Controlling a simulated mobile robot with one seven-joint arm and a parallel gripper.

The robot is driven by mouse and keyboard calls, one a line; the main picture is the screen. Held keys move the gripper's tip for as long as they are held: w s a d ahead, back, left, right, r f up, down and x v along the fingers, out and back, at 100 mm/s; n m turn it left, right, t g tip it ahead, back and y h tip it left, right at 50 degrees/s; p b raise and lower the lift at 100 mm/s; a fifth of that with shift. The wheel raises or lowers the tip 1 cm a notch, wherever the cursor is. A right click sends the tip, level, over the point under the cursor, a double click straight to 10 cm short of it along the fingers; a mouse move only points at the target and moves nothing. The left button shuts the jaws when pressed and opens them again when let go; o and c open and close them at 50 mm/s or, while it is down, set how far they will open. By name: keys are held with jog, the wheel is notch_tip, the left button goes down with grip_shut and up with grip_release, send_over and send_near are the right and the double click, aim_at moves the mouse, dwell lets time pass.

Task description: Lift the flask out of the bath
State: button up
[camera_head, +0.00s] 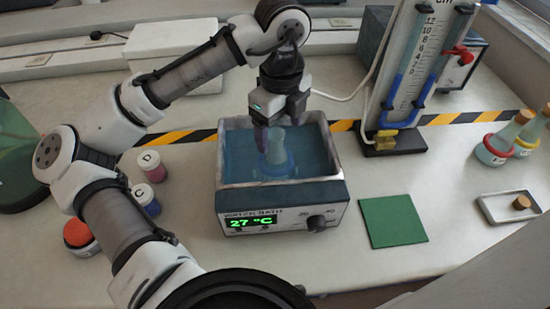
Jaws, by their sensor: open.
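The water bath (330,195) stands in the middle of the bench, filled with blue water, its front display reading 27 °C. The flask (276,150) stands upright in the water, with a blue ring around its lower part. My gripper (278,133) points down over the bath from above. It is open, with its fingers at the height of the flask's neck. One finger shows to the left of the neck. I cannot tell whether the fingers touch the flask.
A green mat (393,222) lies right of the bath. A manometer stand (395,140) is behind right. Flasks with coloured rings (495,148) and a small tray (484,210) are at far right. Lidded jars (150,166) stand left, near my arm. Yellow-black tape (190,136) crosses behind the bath.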

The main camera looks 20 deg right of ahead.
aim_at(280, 137)
notch_tip(280, 137, down, 3)
jog(key=shift+w+a+f+p, duration=0.1)
jog(key=shift+w+f+p, duration=0.1)
jog(key=shift+f, duration=0.7)
jog(key=shift+w+a+f+p, duration=0.1)
jog(key=shift+w+f+p, duration=0.1)
jog(key=shift+f, duration=0.65)
jog(key=shift+w+f+p, duration=0.15)
jog(key=shift+w+f, duration=0.05)
jog(key=shift+f, duration=0.7)
jog(key=c, duration=1.5)
jog(key=shift+r, duration=0.15)
